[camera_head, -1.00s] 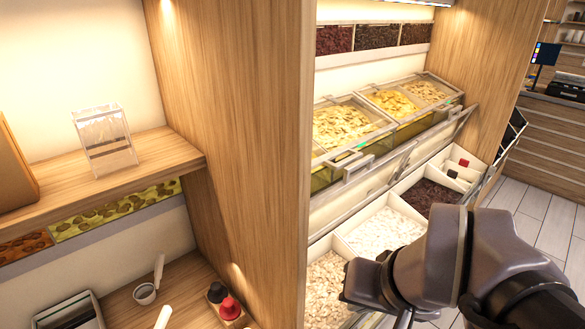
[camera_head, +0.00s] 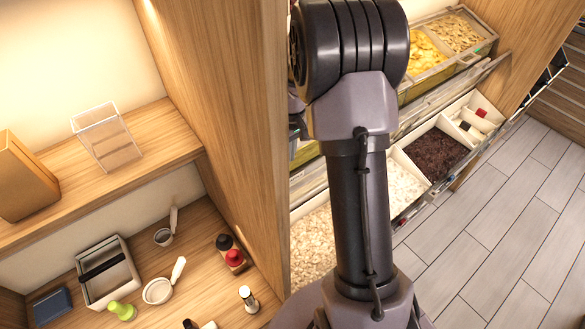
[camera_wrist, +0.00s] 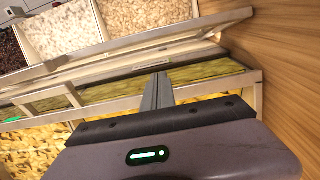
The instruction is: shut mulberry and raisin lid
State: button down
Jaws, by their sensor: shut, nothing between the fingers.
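A long clear lid with a pale frame (camera_head: 455,88) stands tilted up behind the lower row of bins. Its rail (camera_wrist: 200,28) also crosses the wrist view. Below it are open bins of dark raisin-like pieces (camera_head: 437,155) and pale pieces (camera_head: 403,185). Which bin holds mulberries I cannot tell. The dark bin also shows at the wrist view's left edge (camera_wrist: 10,48). My gripper (camera_wrist: 157,82) is shut and empty, its fingertips close to the framed rail; whether they touch it I cannot tell. My arm hides the gripper in the head view.
Upper bins of yellow chips (camera_head: 425,50) and pale flakes (camera_head: 455,33) sit above the lid. A wooden partition (camera_head: 235,120) stands left of the bins, beside shelves with a clear holder (camera_head: 107,138), scoops and bottles (camera_head: 234,258). Floor on the right (camera_head: 500,215) is clear.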

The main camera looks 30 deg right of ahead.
jog(key=s+f, duration=0.3)
jog(key=f, duration=0.1)
jog(key=shift+s+f, duration=0.3)
jog(key=shift+s, duration=0.05)
jog(key=shift+f, duration=0.15)
